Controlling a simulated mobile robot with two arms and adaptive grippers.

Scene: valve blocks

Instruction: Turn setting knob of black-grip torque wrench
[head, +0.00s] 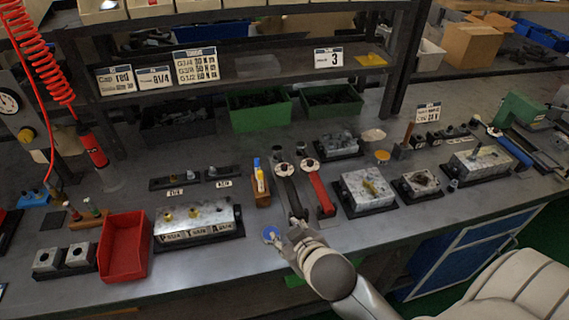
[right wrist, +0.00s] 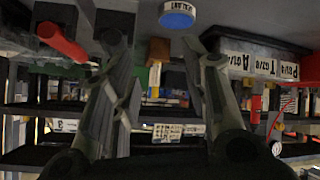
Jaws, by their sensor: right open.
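I cannot tell if a finger touches the wrench, and the setting knob is not clear. In the right wrist view my open fingers (right wrist: 160,62) are spread, with the left finger in front of where the black grip lies. A red-grip wrench (head: 321,194) lies just right of it; its red grip also shows in the right wrist view (right wrist: 62,43). My left gripper is not seen.
A blue round labelled disc (head: 271,233) lies beside my right gripper. A wooden holder with bottles (head: 261,186) and a labelled valve block (head: 196,221) stand left. More metal blocks (head: 368,190) stand right. A red bin (head: 124,246) stands at the left front.

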